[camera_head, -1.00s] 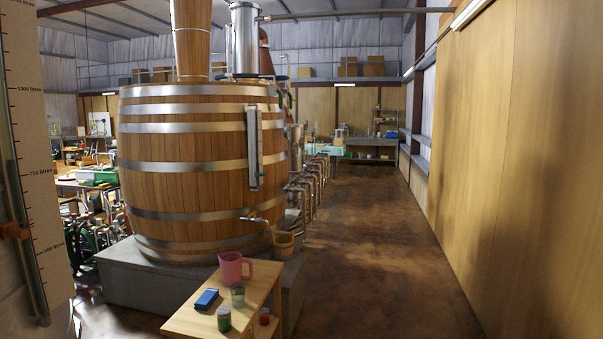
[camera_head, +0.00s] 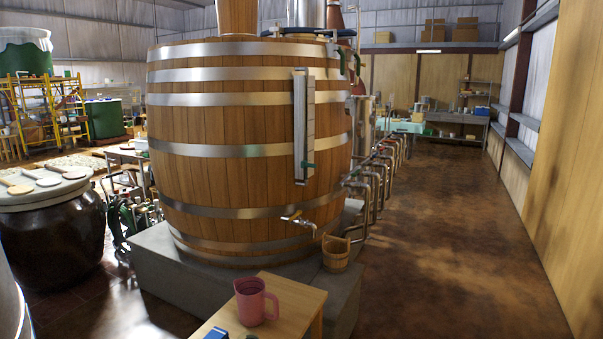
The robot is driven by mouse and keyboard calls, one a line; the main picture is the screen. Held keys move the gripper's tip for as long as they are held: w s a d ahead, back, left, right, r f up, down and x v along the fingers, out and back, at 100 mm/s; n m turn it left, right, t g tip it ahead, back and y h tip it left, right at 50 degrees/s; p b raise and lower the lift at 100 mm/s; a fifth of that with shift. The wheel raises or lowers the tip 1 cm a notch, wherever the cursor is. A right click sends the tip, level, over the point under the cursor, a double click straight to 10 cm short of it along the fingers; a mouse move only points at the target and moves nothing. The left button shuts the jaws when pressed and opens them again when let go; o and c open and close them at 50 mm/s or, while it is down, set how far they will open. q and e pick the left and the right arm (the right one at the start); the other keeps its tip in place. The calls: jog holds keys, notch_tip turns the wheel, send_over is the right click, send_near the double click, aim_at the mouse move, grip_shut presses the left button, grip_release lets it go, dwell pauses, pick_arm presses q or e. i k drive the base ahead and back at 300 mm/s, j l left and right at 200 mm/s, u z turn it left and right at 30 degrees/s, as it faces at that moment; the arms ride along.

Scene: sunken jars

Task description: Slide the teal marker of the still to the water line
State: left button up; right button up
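The still is a large wooden barrel (camera_head: 230,115) with metal hoops, standing on a grey plinth. An upright sight gauge (camera_head: 303,125) with a pale scale is fixed to its right front side. A small teal marker (camera_head: 308,165) sits low on the gauge, near its bottom end. The water line in the gauge is too small to make out. Neither of my grippers is in view.
A small wooden table (camera_head: 290,292) with a pink jug (camera_head: 255,302) stands in front of the plinth (camera_head: 170,275). A dark lidded jar (camera_head: 50,240) stands left. The brown floor at right is clear.

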aim_at(304, 164)
jog(key=i+l, duration=0.25)
jog(key=i, duration=0.15)
jog(key=i+l, duration=0.25)
jog(key=i, duration=0.15)
